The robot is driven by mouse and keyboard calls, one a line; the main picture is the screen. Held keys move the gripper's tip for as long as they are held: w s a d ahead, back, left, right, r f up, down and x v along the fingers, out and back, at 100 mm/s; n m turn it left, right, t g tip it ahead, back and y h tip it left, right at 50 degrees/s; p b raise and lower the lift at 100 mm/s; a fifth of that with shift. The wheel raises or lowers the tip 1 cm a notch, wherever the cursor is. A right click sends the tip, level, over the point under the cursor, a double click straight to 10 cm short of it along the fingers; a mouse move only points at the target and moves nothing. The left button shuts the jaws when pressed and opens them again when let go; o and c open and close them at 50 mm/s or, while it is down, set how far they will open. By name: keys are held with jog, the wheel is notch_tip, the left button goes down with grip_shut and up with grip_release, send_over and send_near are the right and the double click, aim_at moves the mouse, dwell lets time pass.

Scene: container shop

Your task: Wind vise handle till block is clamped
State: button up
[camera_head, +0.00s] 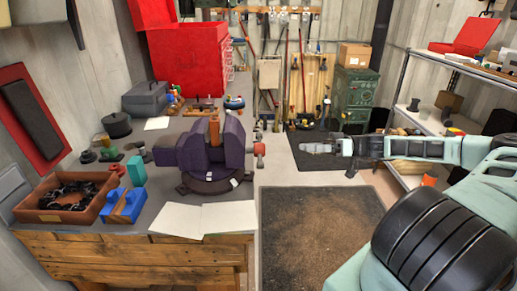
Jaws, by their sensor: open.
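A dark purple vise (236,150) stands on a round base near the right edge of the grey workbench (165,184). An orange-brown block (214,131) stands upright between its jaws; I cannot tell whether both jaws touch it. The vise handle (259,149), with reddish ends, is on the vise's right side and sticks out past the bench edge. My gripper (312,148) is open and empty, held out from the right over the floor. It is apart from the handle, to its right.
An open white booklet (205,219) lies before the vise. A brown tray (70,214), a blue-and-wood tool (124,206) and a teal block (137,171) are on the bench's left. A red tool chest (188,62) stands behind. A shelf (403,95) is at right.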

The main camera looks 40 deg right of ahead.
aim_at(259, 149)
jog(key=p+x, duration=0.5)
jog(key=x, duration=0.9)
jog(key=shift+a+r, duration=0.15)
jog(key=shift+a, duration=0.2)
jog(key=shift+x, duration=0.75)
jog(key=shift+c, duration=0.2)
jog(key=shift+d, duration=0.1)
jog(key=c, duration=0.9)
